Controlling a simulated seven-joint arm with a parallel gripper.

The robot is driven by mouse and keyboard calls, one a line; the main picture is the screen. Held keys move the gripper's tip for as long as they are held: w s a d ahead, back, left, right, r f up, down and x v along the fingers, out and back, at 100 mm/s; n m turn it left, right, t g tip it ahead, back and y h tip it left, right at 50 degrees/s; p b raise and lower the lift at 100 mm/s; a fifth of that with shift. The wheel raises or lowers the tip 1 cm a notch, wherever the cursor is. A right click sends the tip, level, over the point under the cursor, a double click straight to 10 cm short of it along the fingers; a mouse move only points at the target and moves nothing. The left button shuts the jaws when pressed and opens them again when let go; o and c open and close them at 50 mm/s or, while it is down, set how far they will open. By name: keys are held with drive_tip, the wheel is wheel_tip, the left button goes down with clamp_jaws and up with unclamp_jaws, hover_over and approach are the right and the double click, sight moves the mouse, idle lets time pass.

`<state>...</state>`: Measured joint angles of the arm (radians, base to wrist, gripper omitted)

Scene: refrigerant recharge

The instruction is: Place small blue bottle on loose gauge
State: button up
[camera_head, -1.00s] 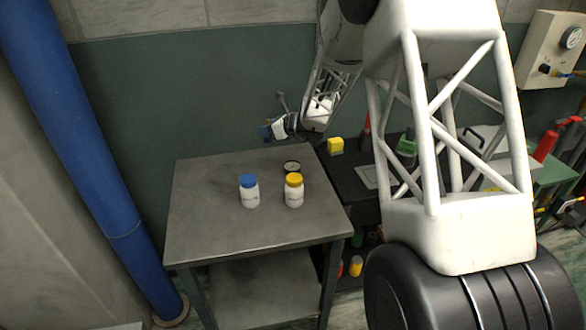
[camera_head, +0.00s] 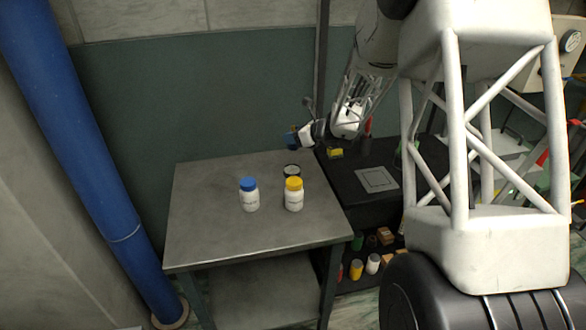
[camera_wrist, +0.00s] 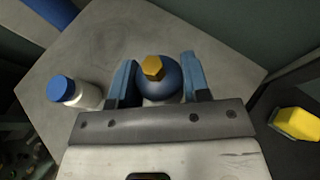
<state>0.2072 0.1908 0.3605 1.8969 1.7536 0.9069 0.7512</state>
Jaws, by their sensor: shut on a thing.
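My gripper (camera_head: 294,138) is above the back edge of the grey table.
A black bench (camera_head: 385,205) with a yellow object (camera_head: 335,153) is to the right. The table's left side is clear.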

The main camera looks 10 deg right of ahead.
drive_tip(key=shift+f, duration=3)
drive_tip(key=shift+f, duration=1.85)
drive_tip(key=shift+f, duration=0.2)
drive_tip(key=o, duration=1)
drive_tip(key=shift+r, duration=0.2)
drive_tip(key=shift+v, duration=6)
drive_tip(key=shift+f, duration=0.1)
